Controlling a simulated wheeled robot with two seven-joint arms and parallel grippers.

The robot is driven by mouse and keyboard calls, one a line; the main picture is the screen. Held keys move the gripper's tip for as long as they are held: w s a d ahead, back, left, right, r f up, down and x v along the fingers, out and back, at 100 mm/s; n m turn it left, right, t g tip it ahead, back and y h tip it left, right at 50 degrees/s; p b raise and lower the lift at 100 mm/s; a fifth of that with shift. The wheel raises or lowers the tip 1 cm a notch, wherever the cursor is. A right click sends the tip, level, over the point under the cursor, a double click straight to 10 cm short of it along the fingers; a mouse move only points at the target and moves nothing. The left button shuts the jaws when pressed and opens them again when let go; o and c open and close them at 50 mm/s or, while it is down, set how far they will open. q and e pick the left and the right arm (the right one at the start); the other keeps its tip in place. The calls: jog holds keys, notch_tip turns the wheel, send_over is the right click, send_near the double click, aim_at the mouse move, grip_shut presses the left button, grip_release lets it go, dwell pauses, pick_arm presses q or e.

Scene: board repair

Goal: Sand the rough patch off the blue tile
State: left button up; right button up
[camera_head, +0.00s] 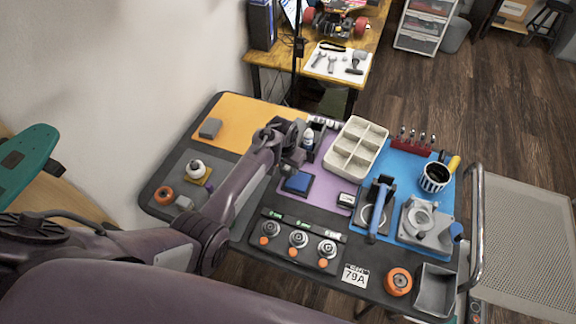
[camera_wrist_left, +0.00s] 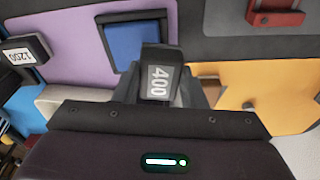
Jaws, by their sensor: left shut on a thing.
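The blue tile (camera_head: 298,182) sits in a dark frame on the purple mat, and it also shows in the left wrist view (camera_wrist_left: 133,46). I cannot make out a rough patch on it. My left gripper (camera_head: 292,162) is over the purple mat, just behind the tile in the head view. My right gripper is not in view.
A cream compartment tray (camera_head: 357,148) stands behind right of the tile. A small bottle (camera_head: 308,139) is close to my left gripper. A blue-handled tool (camera_head: 379,207) and a striped cup (camera_head: 434,178) stand on the blue mat. A row of knobs (camera_head: 298,240) lies in front.

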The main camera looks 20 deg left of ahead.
pick_arm(q)
notch_tip(320, 180, up, 2)
jog(key=shift+d+r+p, duration=0.1)
jog(key=shift+p, duration=0.55)
jog(key=shift+a+r+p, duration=0.2)
jog(key=shift+r+p, duration=0.45)
jog(key=shift+p, duration=0.1)
jog(key=shift+r+p, duration=0.4)
jog(key=shift+r, duration=0.1)
jog(key=shift+d, duration=0.1)
